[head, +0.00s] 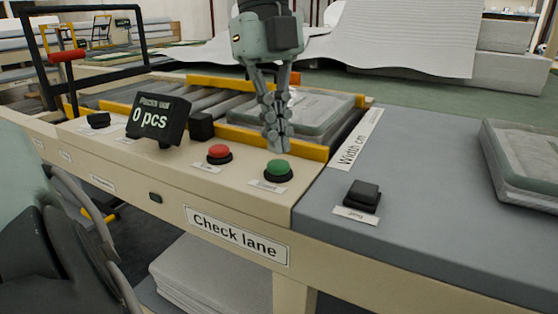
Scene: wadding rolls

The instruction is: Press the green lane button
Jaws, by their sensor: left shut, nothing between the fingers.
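The green lane button (278,170) is a round green cap on a black base on the beige Check lane panel (250,196). My left gripper (277,148) points straight down with its fingers shut and empty. Its tips appear just above and behind the green button; I cannot tell whether they touch it.
A red button (219,153) sits left of the green one. A display (158,120) reads "0 pcs". A black button (363,195) is on the grey table (440,220) at right. Wrapped grey packs lie on the rollers and at far right (525,160).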

